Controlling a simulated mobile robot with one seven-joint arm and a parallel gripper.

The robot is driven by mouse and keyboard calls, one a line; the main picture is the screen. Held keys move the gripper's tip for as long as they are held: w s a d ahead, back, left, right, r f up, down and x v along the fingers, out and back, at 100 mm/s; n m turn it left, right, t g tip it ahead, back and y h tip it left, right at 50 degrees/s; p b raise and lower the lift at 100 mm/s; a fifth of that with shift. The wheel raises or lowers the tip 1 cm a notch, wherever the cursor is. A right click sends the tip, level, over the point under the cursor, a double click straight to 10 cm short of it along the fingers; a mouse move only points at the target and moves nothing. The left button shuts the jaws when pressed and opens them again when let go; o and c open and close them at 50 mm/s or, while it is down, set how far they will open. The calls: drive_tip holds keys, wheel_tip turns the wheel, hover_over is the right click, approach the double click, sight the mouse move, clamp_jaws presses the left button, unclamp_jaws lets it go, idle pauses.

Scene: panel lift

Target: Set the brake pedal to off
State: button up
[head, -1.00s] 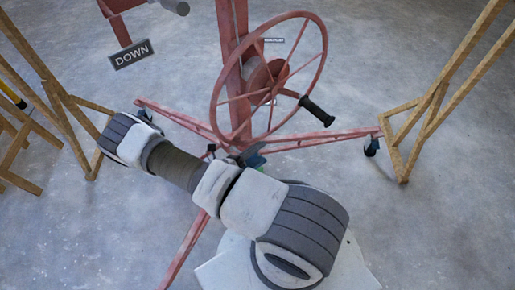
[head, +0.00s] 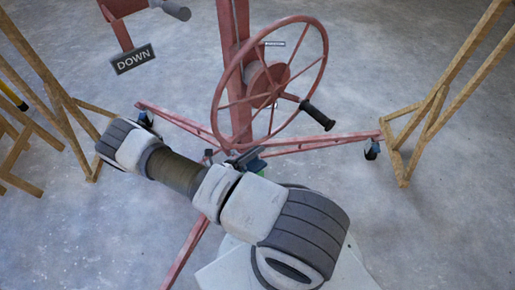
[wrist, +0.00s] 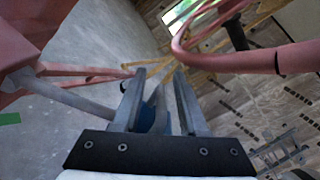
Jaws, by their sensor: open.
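I cannot clearly make out the brake pedal; it may be partly hidden by my arm near the foot of the lift. My gripper (wrist: 160,72) is open in the wrist view, with its two fingers apart. A blue part (wrist: 157,120) shows low between the fingers; I cannot tell whether it is the pedal or a caster. In the head view my gripper (head: 243,156) is small and partly hidden behind my arm, low in front of the red mast (head: 234,70). I see no contact.
The red handwheel (head: 222,97) with its black handle (head: 317,115) stands above my gripper. Red legs (head: 325,143) spread across the floor to casters (head: 371,148). Wooden frames (head: 430,105) stand at both sides. A DOWN sign (head: 132,59) hangs at upper left.

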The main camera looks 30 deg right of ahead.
drive_tip(key=s+a+p, duration=0.1)
drive_tip(key=a, duration=1.5)
drive_tip(key=shift+s, duration=0.4)
